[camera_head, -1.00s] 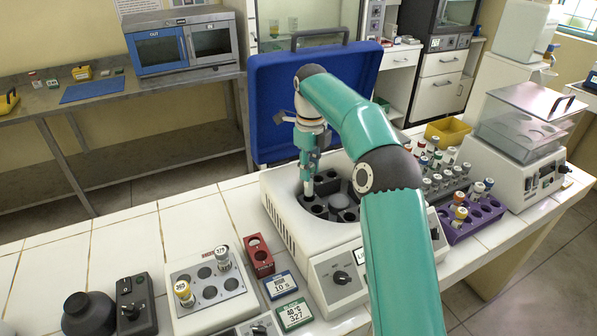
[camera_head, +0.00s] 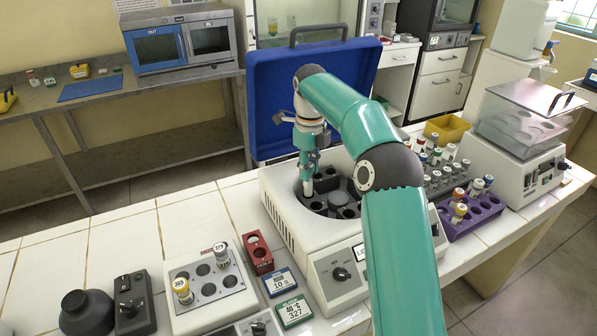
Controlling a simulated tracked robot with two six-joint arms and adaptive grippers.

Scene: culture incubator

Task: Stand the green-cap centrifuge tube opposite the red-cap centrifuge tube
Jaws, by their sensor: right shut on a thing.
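My right gripper (camera_head: 307,150) points straight down over the open centrifuge (camera_head: 278,195), left of the middle of its bowl. It is shut on a slim upright tube (camera_head: 307,187), whose pale lower part shows below the fingers. The tube's cap colour is hidden by the fingers. The tube's lower end is at the dark rotor (camera_head: 318,207), on its left side; I cannot tell how far it is in a hole. I cannot make out a red-cap tube in the rotor, which my right arm partly covers. My left gripper is out of view.
The blue lid (camera_head: 268,105) stands open behind the gripper. To the right are a grey rack of capped tubes, a purple rack (camera_head: 475,222) and a clear-lidded machine (camera_head: 520,165). A red block (camera_head: 259,254) and a heating block (camera_head: 210,292) stand at front left.

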